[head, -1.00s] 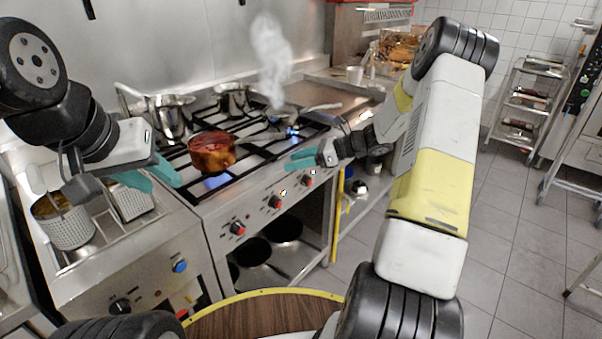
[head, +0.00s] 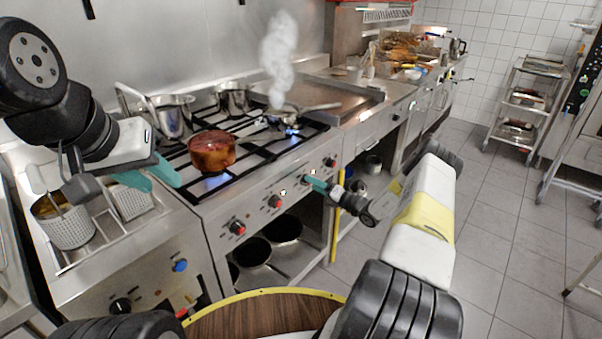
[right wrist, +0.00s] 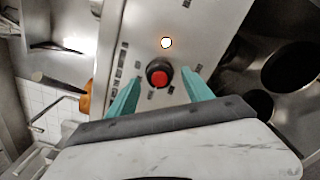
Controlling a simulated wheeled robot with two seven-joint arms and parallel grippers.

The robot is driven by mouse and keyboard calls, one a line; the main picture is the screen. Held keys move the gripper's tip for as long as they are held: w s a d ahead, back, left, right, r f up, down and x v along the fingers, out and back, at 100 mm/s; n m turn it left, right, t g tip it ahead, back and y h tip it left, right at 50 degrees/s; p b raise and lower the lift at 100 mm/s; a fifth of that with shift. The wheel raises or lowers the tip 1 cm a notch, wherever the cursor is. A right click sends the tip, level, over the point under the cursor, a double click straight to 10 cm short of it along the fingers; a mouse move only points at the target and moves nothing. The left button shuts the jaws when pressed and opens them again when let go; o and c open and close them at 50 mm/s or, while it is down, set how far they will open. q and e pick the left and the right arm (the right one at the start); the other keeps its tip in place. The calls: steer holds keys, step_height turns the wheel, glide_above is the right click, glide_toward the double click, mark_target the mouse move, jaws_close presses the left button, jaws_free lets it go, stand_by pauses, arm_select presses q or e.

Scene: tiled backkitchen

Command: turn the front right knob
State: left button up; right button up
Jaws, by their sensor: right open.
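The stove front (head: 255,210) carries a row of red knobs with black rings: the leftmost (head: 238,228), a second (head: 275,201), a third (head: 306,180) and the rightmost (head: 330,162). My right gripper (head: 313,183) is open, its teal fingertips close to the third knob in the head view. In the right wrist view a red knob (right wrist: 158,73) lies between the tips of my right gripper (right wrist: 160,85), with a gap on each side. Contact cannot be told. My left gripper (head: 148,178) is open and empty above the left counter, away from the knobs.
A copper pot (head: 211,152) sits over a blue flame. A steaming pan (head: 290,112) is at the back right burner. Steel pots (head: 172,115) stand behind. Fryer baskets (head: 65,222) are at left. Open floor (head: 505,230) lies to the right.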

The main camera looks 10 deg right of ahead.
steer(key=shift+x, duration=1.05)
steer(key=shift+c, duration=0.5)
jaws_close()
steer(key=shift+n, duration=0.4)
steer(key=n, duration=1.1)
steer(key=shift+n, duration=0.3)
